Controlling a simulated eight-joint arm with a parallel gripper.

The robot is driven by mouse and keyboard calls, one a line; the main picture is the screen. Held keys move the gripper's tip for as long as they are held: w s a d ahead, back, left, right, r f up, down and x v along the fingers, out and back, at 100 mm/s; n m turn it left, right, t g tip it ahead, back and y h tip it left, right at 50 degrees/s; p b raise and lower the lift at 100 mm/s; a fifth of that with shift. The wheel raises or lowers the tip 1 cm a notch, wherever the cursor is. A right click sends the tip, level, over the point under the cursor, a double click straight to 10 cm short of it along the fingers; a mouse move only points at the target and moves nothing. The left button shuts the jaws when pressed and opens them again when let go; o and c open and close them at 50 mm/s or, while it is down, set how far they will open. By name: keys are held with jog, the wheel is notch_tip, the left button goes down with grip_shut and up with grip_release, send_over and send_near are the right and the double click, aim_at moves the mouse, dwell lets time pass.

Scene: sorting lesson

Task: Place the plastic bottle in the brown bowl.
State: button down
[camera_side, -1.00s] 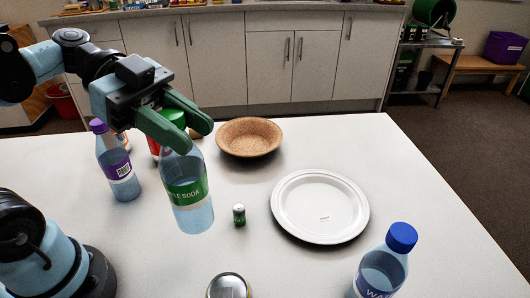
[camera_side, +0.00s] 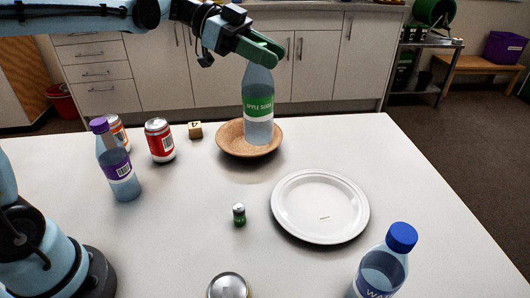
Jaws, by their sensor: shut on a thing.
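The plastic bottle (camera_side: 258,117), clear with a green "apple soda" label, is upright over the brown bowl (camera_side: 226,145) at the back of the table. Its lower end appears within the bowl's rim; I cannot tell whether it touches the bowl's bottom. My gripper (camera_side: 262,52), with green fingers, is shut on the top of the bottle, and the fingers hide its cap.
A white plate (camera_side: 355,212) lies right of centre. A small green battery (camera_side: 239,214), a purple-capped bottle (camera_side: 118,165), a red can (camera_side: 159,140), an orange can (camera_side: 118,132), a wooden block (camera_side: 195,130), a blue-capped bottle (camera_side: 384,268) and a can in front (camera_side: 229,286) stand around.

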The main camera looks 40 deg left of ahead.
jog(key=w+a+f, duration=0.9)
jog(key=a+f, duration=0.2)
jog(key=f, duration=0.1)
jog(key=shift+f, duration=0.15)
dwell(0.3)
jog(key=shift+f, duration=0.15)
jog(key=c, duration=0.8)
grip_release()
jog(key=shift+o, duration=0.2)
